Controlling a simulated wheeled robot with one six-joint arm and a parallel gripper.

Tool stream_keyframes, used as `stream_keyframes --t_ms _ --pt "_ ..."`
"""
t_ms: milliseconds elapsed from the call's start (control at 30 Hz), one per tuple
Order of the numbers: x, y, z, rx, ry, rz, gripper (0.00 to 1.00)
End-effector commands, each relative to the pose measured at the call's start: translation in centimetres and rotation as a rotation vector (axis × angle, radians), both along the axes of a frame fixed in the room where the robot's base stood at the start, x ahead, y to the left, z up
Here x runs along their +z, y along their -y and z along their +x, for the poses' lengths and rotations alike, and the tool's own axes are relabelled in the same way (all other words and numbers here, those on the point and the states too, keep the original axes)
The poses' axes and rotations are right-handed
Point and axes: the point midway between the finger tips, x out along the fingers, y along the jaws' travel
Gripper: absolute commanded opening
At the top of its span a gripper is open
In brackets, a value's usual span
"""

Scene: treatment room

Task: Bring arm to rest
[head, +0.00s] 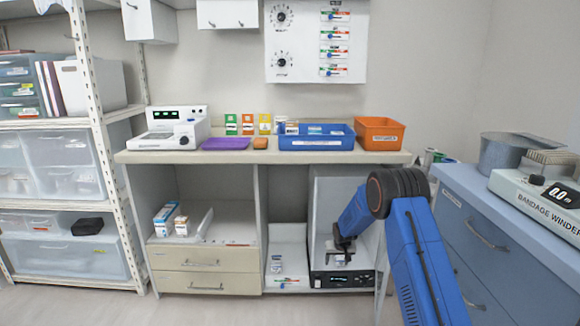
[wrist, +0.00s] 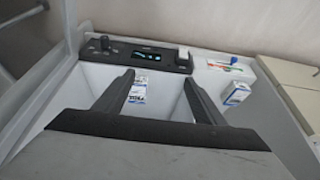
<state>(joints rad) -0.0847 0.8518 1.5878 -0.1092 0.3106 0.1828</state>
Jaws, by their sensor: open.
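My blue arm reaches down in the head view, and my gripper (head: 341,252) is inside a white open-fronted device (head: 323,200) under the counter. In the wrist view my gripper (wrist: 160,79) is open, with its two dark fingers spread apart. A small white box with blue print (wrist: 138,90) lies on the device's floor, seen between the fingers and close to the left one. The fingers appear apart from it. In the head view my gripper and arm hide much of the device's inside.
The device's black front panel (head: 343,279) has a small display. A small box (head: 276,264) stands on a white stand to its left. The counter (head: 265,157) above holds a blue tray (head: 317,144) and an orange bin (head: 380,148). Blue drawers (head: 490,235) stand close on the right.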

Motion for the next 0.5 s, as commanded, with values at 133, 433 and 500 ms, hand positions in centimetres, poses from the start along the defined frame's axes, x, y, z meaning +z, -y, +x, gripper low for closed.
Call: stream_keyframes --t_ms 133,433,500 --pt "1.5 0.1 -0.5 0.0 0.0 -0.001 0.64" --pt "6.1 0.7 -2.3 -0.002 0.002 -0.003 0.64" --pt "7.6 0.8 -2.9 -0.003 0.003 -0.004 0.64"
